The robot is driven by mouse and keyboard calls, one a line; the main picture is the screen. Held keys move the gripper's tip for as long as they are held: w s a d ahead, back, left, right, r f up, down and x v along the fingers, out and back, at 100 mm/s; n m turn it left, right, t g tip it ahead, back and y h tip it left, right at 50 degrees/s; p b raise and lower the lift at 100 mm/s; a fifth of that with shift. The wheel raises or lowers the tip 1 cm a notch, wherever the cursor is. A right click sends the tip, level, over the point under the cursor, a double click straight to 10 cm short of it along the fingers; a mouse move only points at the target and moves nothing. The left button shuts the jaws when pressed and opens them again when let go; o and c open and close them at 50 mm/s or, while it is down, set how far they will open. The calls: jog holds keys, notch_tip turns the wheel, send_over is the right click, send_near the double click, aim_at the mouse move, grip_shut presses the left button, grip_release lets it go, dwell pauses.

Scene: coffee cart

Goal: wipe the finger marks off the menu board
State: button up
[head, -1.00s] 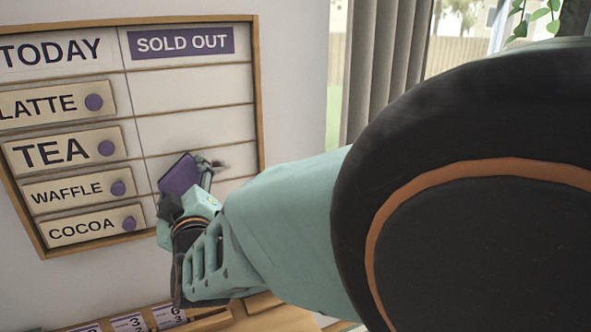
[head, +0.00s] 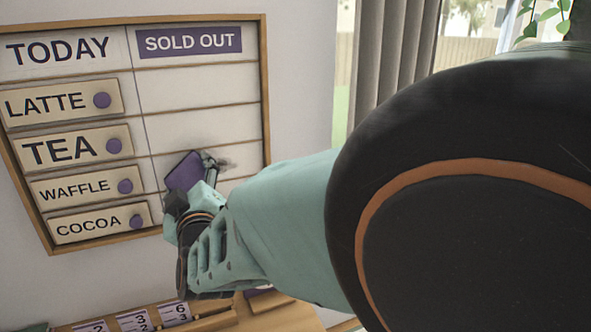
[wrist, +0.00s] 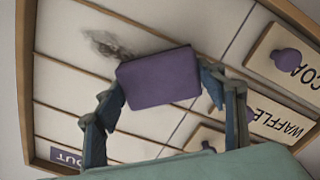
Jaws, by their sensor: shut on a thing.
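The menu board (head: 201,86) hangs on the wall with a wooden frame, a TODAY column on the left and a SOLD OUT column on the right. A dark grey smudge (wrist: 108,44) shows on the white SOLD OUT side in the wrist view, close beside the purple block. The smudge also shows in the head view (head: 226,165), just right of my gripper. My gripper (wrist: 160,88) is shut on a purple block-shaped eraser (wrist: 158,76), holding it in front of the board's lower right area. I cannot tell whether the eraser touches the board.
Plaques marked LATTE (head: 50,102), TEA (head: 62,150), WAFFLE (head: 75,188) and COCOA (head: 88,225), each with a purple knob, sit in the left column. A wooden tray with number cards (head: 134,320) lies below. A grey curtain (head: 385,60) hangs by the window at right.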

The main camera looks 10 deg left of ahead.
aim_at(240, 160)
jog(key=shift+w+a, duration=0.25)
jog(key=shift+w, duration=0.25)
jog(key=shift+w+d+b, duration=0.4)
jog(key=shift+d+b, duration=0.15)
jog(key=shift+d, duration=0.35)
jog(key=shift+w+d+b, duration=0.4)
jog(key=shift+d+b, duration=0.1)
jog(key=shift+d, duration=0.35)
jog(key=shift+w+d+f+b, duration=0.1)
jog(key=shift+w+d+b, duration=0.35)
jog(key=shift+d, duration=0.1)
jog(key=shift+w+d+b, duration=0.3)
jog(key=shift+d+b, duration=0.15)
jog(key=shift+d, duration=0.1)
jog(key=shift+w+d+b, duration=0.3)
jog(key=shift+d, duration=0.2)
jog(key=shift+w+d+b, duration=0.3)
jog(key=shift+d+b, duration=0.2)
jog(key=shift+d, duration=0.05)
jog(key=shift+w+d+b, duration=0.25)
jog(key=shift+d+b, duration=0.2)
jog(key=shift+d, duration=0.1)
jog(key=shift+w+d+b, duration=0.35)
jog(key=shift+d+b, duration=0.15)
jog(key=shift+d, duration=0.1)
